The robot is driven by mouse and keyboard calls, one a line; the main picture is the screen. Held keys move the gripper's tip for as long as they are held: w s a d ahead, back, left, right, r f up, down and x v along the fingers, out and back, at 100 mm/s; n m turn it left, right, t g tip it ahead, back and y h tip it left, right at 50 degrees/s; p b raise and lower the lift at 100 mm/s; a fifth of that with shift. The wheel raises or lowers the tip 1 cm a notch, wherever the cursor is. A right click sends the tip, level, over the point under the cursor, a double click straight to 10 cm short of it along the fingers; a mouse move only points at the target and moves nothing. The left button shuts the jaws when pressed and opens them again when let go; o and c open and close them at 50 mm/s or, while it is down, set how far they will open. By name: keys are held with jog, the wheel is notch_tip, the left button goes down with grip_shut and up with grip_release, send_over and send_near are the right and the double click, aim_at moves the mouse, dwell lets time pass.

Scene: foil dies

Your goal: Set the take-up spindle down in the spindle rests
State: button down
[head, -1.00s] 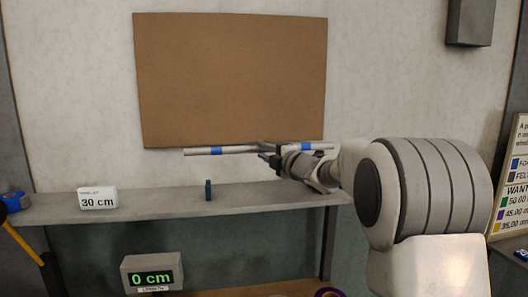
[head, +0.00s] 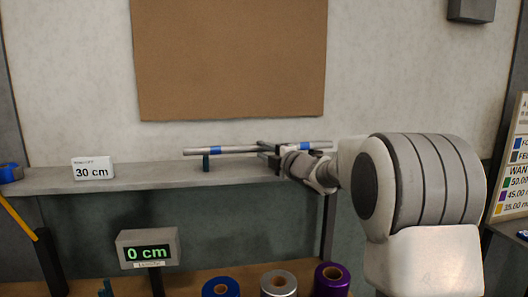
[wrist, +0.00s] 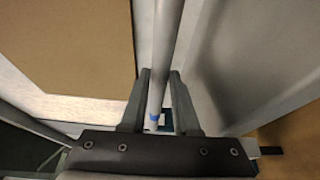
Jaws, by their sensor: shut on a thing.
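The take-up spindle (head: 238,150), a long pale grey rod with blue bands, is level above the grey wall shelf. My gripper (head: 268,150) is shut on the spindle near its middle; in the wrist view the rod (wrist: 167,35) runs between the two fingers (wrist: 159,88). A short dark teal post (head: 206,163), seemingly one spindle rest, stands on the shelf under the spindle's left part. The rod overlaps the post's top in the head view; I cannot tell whether they touch. A second rest is not visible, perhaps hidden behind my gripper.
The shelf (head: 130,177) holds a 30 cm sign (head: 93,169) and a blue roll (head: 10,172) at left. A brown board (head: 230,60) hangs behind. Below are a 0 cm display (head: 148,252) and blue, silver and purple rolls (head: 332,278).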

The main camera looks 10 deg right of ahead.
jog(key=shift+f, duration=0.3)
jog(key=c, duration=0.7)
grip_release()
jog(key=shift+o, duration=0.6)
jog(key=shift+f, duration=0.15)
jog(key=b+v, duration=0.2)
jog(key=v, duration=1.5)
jog(key=shift+s+r, duration=0.2)
jog(key=shift+s, duration=0.1)
